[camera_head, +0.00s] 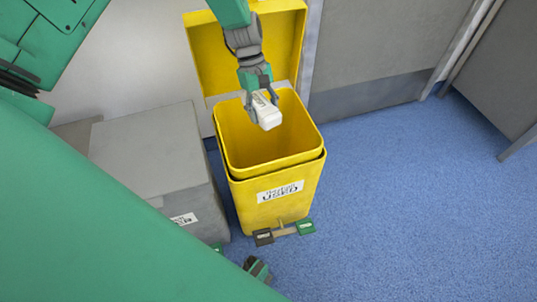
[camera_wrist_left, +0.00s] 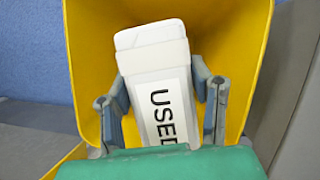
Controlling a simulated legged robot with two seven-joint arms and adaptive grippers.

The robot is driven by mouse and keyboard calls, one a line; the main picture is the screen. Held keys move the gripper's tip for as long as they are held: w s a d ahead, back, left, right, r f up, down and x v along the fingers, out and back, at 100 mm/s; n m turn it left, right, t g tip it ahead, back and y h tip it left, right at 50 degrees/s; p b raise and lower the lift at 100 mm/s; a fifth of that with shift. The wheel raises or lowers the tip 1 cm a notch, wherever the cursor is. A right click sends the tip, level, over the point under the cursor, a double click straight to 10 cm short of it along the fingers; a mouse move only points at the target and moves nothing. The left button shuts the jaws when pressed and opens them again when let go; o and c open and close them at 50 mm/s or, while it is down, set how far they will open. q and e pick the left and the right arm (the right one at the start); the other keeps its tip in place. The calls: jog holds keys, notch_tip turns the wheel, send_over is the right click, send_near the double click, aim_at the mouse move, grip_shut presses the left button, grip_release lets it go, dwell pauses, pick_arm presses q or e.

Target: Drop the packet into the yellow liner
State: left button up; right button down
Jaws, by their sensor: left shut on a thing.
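The packet (camera_head: 267,114) is a small white box. In the left wrist view the packet (camera_wrist_left: 158,85) shows a "USED" label. My left gripper (camera_head: 263,100) is shut on it, with one finger on each side. The gripper (camera_wrist_left: 165,105) holds it over the open mouth of the yellow liner (camera_head: 290,158), which sits inside a yellow bin (camera_head: 240,205) with a "USED" label on its front. The liner's floor is mostly hidden. My right gripper cannot be made out for certain.
The bin's yellow lid (camera_head: 285,45) stands open behind it. A grey closed box (camera_head: 150,150) stands close on the left. Pedals (camera_head: 285,232) stick out at the bin's foot. Blue floor (camera_head: 410,200) is clear on the right. A grey wall is behind.

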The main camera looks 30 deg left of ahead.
pick_arm(q)
jog(key=shift+a, duration=0.25)
jog(key=o, duration=1.2)
jog(key=shift+a+f, duration=0.15)
jog(key=shift+a, duration=0.2)
jog(key=shift+o, duration=0.2)
jog(key=shift+d, duration=0.25)
jog(key=shift+r, duration=0.25)
jog(key=v, duration=0.6)
jog(key=shift+w+a+r, duration=0.1)
jog(key=shift+a+r, duration=0.15)
jog(key=shift+a, duration=0.25)
jog(key=shift+r, duration=0.2)
jog(key=shift+d, duration=0.1)
pick_arm(e)
jog(key=shift+a+r, duration=0.15)
jog(key=shift+a, duration=0.1)
